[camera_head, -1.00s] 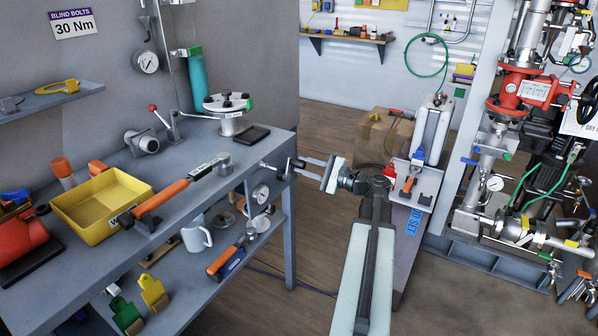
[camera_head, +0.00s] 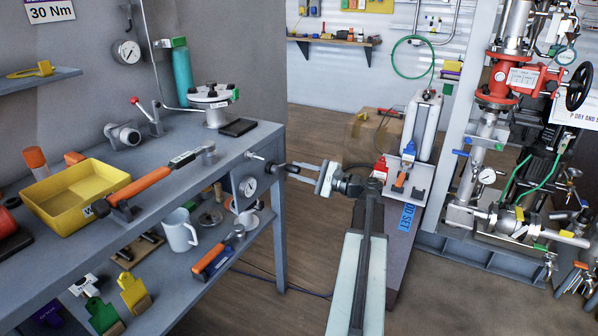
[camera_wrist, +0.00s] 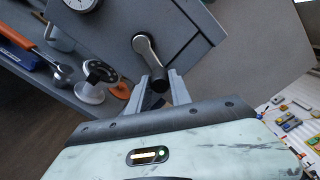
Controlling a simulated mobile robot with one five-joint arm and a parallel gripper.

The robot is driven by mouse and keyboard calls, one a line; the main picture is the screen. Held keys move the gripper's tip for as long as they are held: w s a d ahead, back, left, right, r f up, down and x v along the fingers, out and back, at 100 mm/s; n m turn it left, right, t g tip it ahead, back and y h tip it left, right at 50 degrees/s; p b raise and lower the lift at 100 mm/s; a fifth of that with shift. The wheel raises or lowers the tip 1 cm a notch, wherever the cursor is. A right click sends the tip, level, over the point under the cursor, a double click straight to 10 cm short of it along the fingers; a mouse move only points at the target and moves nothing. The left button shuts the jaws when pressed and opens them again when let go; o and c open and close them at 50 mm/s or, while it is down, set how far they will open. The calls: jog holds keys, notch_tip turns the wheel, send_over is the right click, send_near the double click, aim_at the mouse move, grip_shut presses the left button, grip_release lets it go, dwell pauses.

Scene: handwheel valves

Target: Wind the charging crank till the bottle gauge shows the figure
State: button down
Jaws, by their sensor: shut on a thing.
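The charging crank (camera_head: 272,165) sticks out of the end panel of the grey bench. In the wrist view its metal arm (camera_wrist: 147,52) runs from the hub down and slightly right to a dark handle (camera_wrist: 157,82). My gripper (camera_head: 314,174) is shut on that handle; in the wrist view its two fingers (camera_wrist: 163,90) lie on either side of it. A round white gauge (camera_head: 249,186) sits on the panel below the crank. Another gauge (camera_head: 126,51) is on the wall near a teal bottle (camera_head: 182,75). I cannot read either needle, nor tell which is the bottle gauge.
The bench top holds a yellow bin (camera_head: 75,200) and an orange-handled tool (camera_head: 140,187). A white mug (camera_head: 180,230) stands on the shelf below. Red valve pipework (camera_head: 510,80) stands at the right. Bare floor lies between the bench and my arm.

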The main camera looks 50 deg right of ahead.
jog(key=c, duration=1.2)
grip_release()
jog(key=shift+a+f, duration=0.1)
jog(key=shift+f, duration=0.2)
jog(key=shift+o, duration=0.2)
jog(key=shift+s, duration=0.15)
jog(key=shift+v, duration=2.85)
jog(key=v, duration=0.8)
